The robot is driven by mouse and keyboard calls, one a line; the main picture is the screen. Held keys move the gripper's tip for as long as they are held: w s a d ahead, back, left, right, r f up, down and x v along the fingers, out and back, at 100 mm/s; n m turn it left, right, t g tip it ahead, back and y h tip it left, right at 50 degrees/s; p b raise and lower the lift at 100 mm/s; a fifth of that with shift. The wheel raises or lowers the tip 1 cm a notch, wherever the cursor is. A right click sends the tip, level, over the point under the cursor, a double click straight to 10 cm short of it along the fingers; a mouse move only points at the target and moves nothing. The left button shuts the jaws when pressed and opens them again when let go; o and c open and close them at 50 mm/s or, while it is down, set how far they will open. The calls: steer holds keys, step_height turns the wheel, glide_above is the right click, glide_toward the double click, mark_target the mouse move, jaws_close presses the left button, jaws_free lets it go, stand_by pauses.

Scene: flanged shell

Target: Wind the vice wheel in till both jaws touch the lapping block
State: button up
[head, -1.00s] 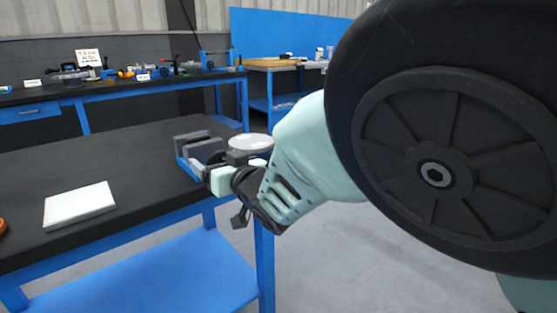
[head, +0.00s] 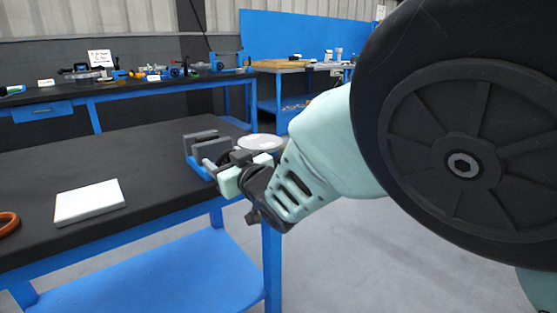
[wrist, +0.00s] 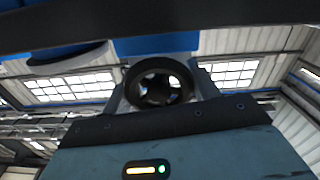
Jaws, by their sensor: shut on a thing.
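The vice (head: 190,160) stands at the right end of the near black bench. It has a blue base and two upright grey jaws, the rear jaw (head: 199,136) and the front jaw (head: 206,149). I cannot make out a separate lapping block between them. My gripper (head: 226,172) is at the vice's near right side, shut on the vice wheel. The wheel is mostly hidden by my gripper in the head view. In the wrist view a dark round wheel (wrist: 132,86) shows, seen from below beyond the gripper body.
A pale round disc (head: 262,142) lies just behind my gripper. A white slab (head: 90,203) and an orange ring (head: 8,222) lie on the bench's left part. Bare black bench top (head: 120,155) lies between slab and vice. A back bench (head: 130,85) holds several tools.

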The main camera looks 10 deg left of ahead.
steer(key=shift+n, duration=0.4)
steer(key=o, duration=1)
steer(key=shift+c, duration=0.2)
steer(key=shift+s, duration=0.1)
steer(key=p+v, duration=0.1)
steer(key=v, duration=1.6)
steer(key=shift+s+d, duration=0.1)
